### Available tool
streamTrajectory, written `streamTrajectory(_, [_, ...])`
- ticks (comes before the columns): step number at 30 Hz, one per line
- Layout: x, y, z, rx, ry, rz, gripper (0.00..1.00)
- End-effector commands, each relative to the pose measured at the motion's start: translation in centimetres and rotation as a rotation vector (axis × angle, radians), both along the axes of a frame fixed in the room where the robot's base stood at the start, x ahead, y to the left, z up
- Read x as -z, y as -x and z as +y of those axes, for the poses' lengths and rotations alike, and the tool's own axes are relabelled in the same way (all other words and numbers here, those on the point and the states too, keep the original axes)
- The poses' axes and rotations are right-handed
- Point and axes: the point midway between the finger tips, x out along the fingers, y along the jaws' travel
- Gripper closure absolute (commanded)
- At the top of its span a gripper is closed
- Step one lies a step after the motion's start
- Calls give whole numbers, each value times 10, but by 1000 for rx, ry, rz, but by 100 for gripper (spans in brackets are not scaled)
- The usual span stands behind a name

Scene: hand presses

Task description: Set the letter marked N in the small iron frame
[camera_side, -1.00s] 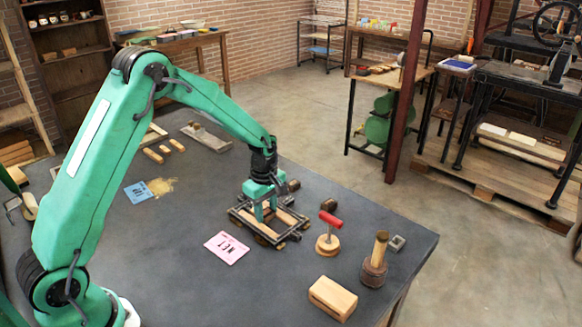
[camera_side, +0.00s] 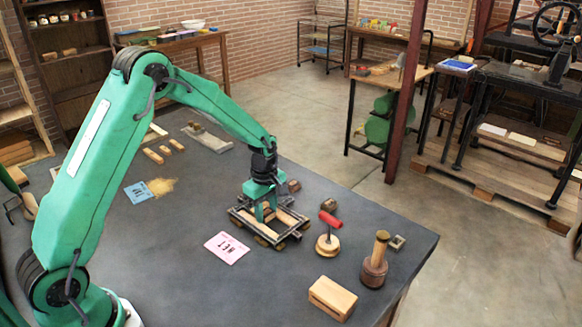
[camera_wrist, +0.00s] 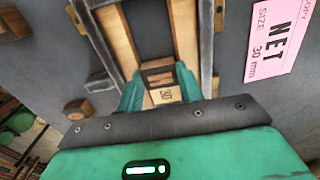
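The small iron frame (camera_side: 298,234) lies on the dark table, with wooden strips inside it. In the wrist view its dark bar (camera_wrist: 206,45) runs along the right side. My gripper (camera_side: 263,214) points down into the frame. In the wrist view its two green fingers (camera_wrist: 160,92) stand on either side of a small wooden letter block (camera_wrist: 162,95) and appear to touch it. A pink card (camera_side: 227,248) reading NET lies beside the frame.
Small blocks (camera_side: 293,185) lie just beyond the frame. A blue card (camera_side: 138,192) lies at left.

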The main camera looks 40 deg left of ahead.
Motion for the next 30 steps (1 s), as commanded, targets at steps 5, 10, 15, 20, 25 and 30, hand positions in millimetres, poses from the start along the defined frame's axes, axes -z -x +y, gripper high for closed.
streamTrajectory(5, [1, 3, 0, 0, 1, 8, 43])
streamTrajectory(10, [-24, 2, 0, 0, 0, 4, 43])
streamTrajectory(15, [-54, 1, 0, 0, 0, 1, 43])
streamTrajectory(20, [-82, 0, 0, 0, 0, 0, 43])
streamTrajectory(25, [-104, 0, 0, 0, 0, 0, 43])
streamTrajectory(30, [-116, 0, 0, 0, 0, 2, 43])
